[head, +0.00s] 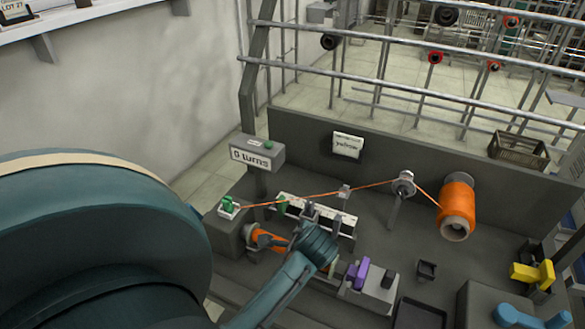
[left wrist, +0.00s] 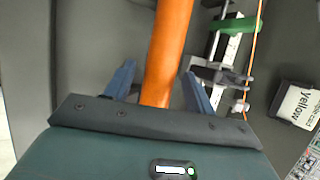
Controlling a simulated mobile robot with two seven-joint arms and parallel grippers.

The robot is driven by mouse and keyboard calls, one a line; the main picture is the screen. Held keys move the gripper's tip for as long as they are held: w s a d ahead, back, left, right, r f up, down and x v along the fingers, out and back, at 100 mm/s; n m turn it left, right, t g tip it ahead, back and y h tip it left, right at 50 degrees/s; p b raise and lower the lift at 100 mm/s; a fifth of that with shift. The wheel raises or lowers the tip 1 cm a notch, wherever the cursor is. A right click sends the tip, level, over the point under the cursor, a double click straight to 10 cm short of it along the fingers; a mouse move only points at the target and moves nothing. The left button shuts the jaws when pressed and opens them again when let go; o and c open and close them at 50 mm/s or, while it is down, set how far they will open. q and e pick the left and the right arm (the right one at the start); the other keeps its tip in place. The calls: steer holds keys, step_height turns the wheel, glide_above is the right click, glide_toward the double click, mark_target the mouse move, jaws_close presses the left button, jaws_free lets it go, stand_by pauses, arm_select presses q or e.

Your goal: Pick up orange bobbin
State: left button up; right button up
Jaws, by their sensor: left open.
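The orange bobbin (head: 265,239) lies on its side at the left end of the winding machine, near the front. In the left wrist view the orange bobbin (left wrist: 169,48) runs lengthwise between my fingers. My left gripper (head: 292,243) reaches it from the right in the head view and hides its right part. In the left wrist view the left gripper (left wrist: 158,82) is open, with one blue finger on each side of the bobbin and gaps visible. My right gripper is not in view.
Orange thread (head: 370,185) runs from a large orange spool (head: 457,205) through a guide (head: 404,183) to a green clip (head: 228,204). A "5 turns" sign (head: 257,154) stands behind. Purple (head: 361,273), yellow (head: 532,273) and blue (head: 515,318) pieces sit to the right.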

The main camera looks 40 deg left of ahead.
arm_select(q)
steer(key=c, duration=1.1)
steer(key=shift+r, duration=0.1)
